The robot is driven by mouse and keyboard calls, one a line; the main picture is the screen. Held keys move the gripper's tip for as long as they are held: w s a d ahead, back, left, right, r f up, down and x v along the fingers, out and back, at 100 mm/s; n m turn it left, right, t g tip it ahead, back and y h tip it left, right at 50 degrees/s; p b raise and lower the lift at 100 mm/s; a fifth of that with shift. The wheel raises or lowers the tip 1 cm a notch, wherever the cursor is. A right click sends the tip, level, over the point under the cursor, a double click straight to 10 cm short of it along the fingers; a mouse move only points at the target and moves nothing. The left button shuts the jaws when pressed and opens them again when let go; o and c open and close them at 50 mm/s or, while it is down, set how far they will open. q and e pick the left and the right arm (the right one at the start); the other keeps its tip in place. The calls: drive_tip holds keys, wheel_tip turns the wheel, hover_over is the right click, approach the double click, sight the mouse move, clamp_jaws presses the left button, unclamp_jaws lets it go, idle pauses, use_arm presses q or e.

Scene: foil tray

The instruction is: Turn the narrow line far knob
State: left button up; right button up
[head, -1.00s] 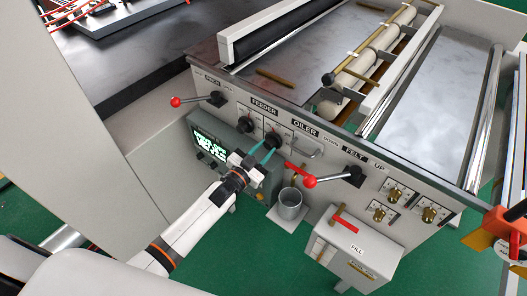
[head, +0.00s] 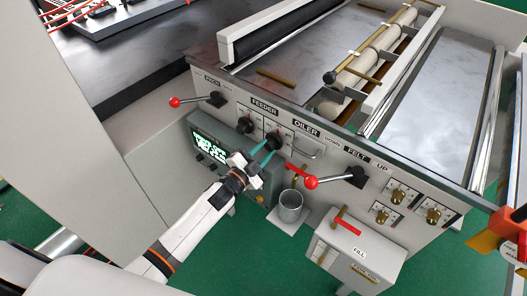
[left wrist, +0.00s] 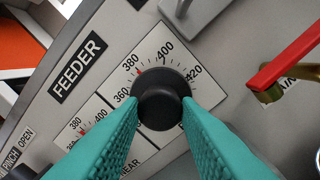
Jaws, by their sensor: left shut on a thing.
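The black round knob (head: 275,141) is the right one of two feeder knobs on the machine's grey front panel. In the left wrist view the knob (left wrist: 162,92) sits on a white dial plate (left wrist: 190,62) marked 360 to 420, with a small red mark near 380. My left gripper (head: 270,146) is shut on this knob, its teal fingers on either side of it; the knob's lower part is partly hidden by them. The other feeder knob (head: 245,125) is to the left, with its own dial (left wrist: 77,128) in the wrist view. My right gripper is not in view.
A red-ended lever (head: 310,182) and a metal handle (head: 310,149) are right of the knob. A metal cup (head: 290,206) and a grey fill box (head: 352,250) stand below. A display box (head: 208,148) is to the left, close to my wrist.

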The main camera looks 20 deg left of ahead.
use_arm(q)
drive_tip(key=o, duration=1)
drive_tip(key=shift+s, duration=0.1)
drive_tip(key=b+v, duration=0.2)
drive_tip(key=v, duration=1)
drive_tip(key=shift+d+b, duration=0.1)
drive_tip(key=shift+b, duration=0.25)
drive_tip(key=shift+f, duration=0.1)
